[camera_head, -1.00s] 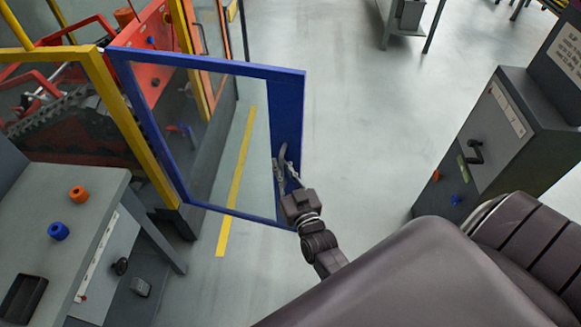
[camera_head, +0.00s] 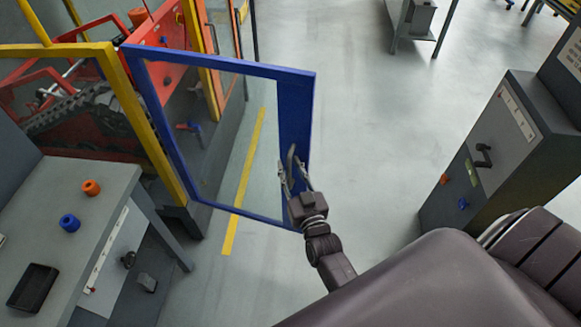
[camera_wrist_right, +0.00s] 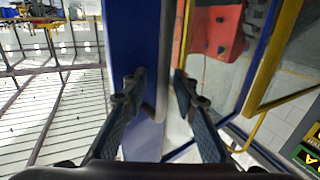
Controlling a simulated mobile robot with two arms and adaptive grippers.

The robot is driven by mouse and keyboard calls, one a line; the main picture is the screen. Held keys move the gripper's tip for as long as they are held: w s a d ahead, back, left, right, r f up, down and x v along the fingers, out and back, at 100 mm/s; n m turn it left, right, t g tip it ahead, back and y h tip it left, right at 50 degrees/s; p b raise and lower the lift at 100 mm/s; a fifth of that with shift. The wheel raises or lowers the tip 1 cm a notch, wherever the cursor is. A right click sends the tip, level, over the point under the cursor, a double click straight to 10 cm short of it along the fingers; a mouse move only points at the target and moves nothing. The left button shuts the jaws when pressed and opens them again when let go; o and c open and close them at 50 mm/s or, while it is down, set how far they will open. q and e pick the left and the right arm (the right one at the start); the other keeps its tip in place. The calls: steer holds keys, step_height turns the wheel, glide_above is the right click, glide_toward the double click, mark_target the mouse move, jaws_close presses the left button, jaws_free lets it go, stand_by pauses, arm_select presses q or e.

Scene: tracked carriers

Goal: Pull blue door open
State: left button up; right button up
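The blue door (camera_head: 297,110) is a blue frame with a clear pane, hinged on the yellow post (camera_head: 150,130). It stands swung out from the yellow enclosure. My right gripper (camera_head: 298,168) is at the door's free edge, by the handle. In the right wrist view the two fingers (camera_wrist_right: 158,82) stand apart, one on each side of the grey handle bar (camera_wrist_right: 162,95), with gaps showing beside it. The blue door stile (camera_wrist_right: 122,40) rises behind the fingers. Contact with the bar cannot be made out. My left gripper is not in view.
A dark grey cabinet (camera_head: 540,125) stands at right. The floor (camera_head: 370,110) beyond the door's free edge is clear.

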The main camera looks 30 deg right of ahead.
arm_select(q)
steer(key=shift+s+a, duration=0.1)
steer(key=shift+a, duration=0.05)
arm_select(e)
steer(key=s+a, duration=0.2)
steer(key=s, duration=1)
steer(key=shift+w+a+f, duration=0.1)
